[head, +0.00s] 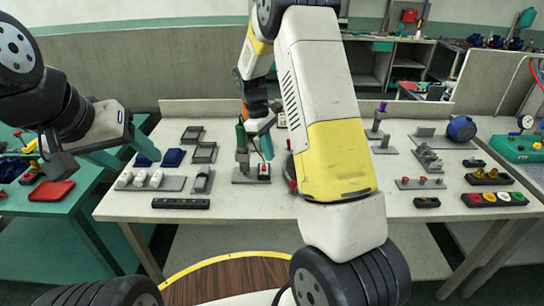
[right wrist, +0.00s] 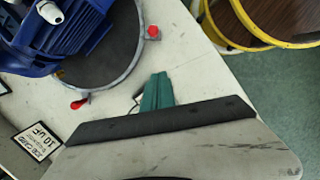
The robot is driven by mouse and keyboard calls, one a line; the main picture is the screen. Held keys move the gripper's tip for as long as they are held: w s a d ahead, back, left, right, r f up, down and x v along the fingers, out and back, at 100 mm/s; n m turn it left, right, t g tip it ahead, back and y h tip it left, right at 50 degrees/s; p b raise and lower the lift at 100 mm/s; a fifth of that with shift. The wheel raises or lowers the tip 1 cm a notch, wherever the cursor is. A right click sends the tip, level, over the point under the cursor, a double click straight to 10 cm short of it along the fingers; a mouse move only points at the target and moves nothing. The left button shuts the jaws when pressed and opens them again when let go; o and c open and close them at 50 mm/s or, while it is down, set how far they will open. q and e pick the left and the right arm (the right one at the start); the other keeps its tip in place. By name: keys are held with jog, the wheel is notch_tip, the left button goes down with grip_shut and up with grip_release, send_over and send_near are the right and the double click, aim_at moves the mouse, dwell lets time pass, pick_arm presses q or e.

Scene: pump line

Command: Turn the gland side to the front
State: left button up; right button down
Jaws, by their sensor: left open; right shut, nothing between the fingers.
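In the right wrist view a blue ribbed pump or motor unit (right wrist: 62,40) stands on a dark round turntable (right wrist: 120,62). A white fitting (right wrist: 50,12) sits on the unit; I cannot tell whether it is the gland. The turntable has a red knob (right wrist: 153,32) and a red lever (right wrist: 79,104) at its rim. My right gripper (right wrist: 157,82) is shut and empty just outside the rim; contact is unclear. In the head view my right gripper (head: 262,140) and arm hide most of the turntable and unit. My left gripper (head: 140,163) is open and empty at the left.
A red tray (head: 52,190) lies on the green side table. A lettered plate (right wrist: 36,144) lies beside the turntable.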

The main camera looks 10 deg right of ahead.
jog(key=x, duration=0.9)
jog(key=shift+s+f, duration=0.15)
jog(key=shift+f, duration=0.2)
jog(key=s+d, duration=0.2)
jog(key=shift+d, duration=0.3)
jog(key=shift+s+d, duration=0.25)
jog(key=shift+s, duration=0.05)
jog(key=shift+s, duration=0.1)
